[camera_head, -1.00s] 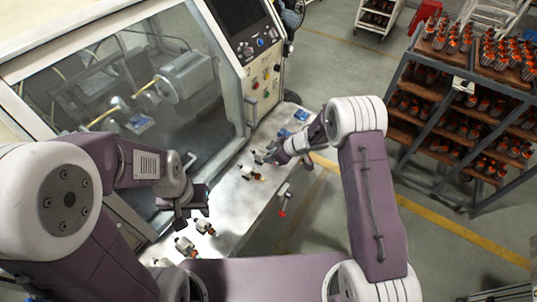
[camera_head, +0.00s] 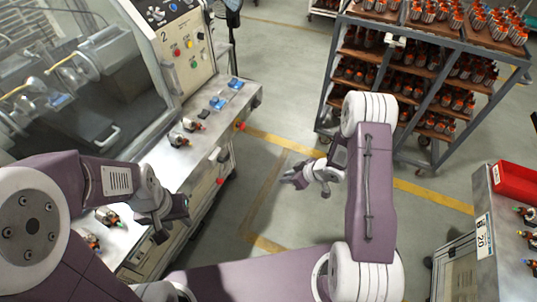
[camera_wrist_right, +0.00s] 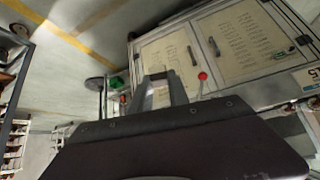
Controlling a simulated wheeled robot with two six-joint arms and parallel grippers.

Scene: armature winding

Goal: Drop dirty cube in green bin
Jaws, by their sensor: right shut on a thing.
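My right gripper (camera_head: 290,180) is held out over the open floor, to the right of the machine's bench. It is shut on a small grey thing, too small and too covered to identify as the dirty cube. In the right wrist view the gripper (camera_wrist_right: 160,88) shows beyond the dark wrist plate. My left gripper (camera_head: 172,218) hangs near the front of the bench, and its jaw gap is unclear. A small green thing (camera_wrist_right: 116,82) stands on the floor side in the right wrist view. I cannot tell whether it is the green bin.
The metal bench (camera_head: 168,160) bears several armatures and blue pads (camera_head: 220,102). A rack (camera_head: 335,75) of armatures stands at the back right. A second table (camera_head: 485,215) with a red bin (camera_head: 515,183) is at the far right. The floor between is clear.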

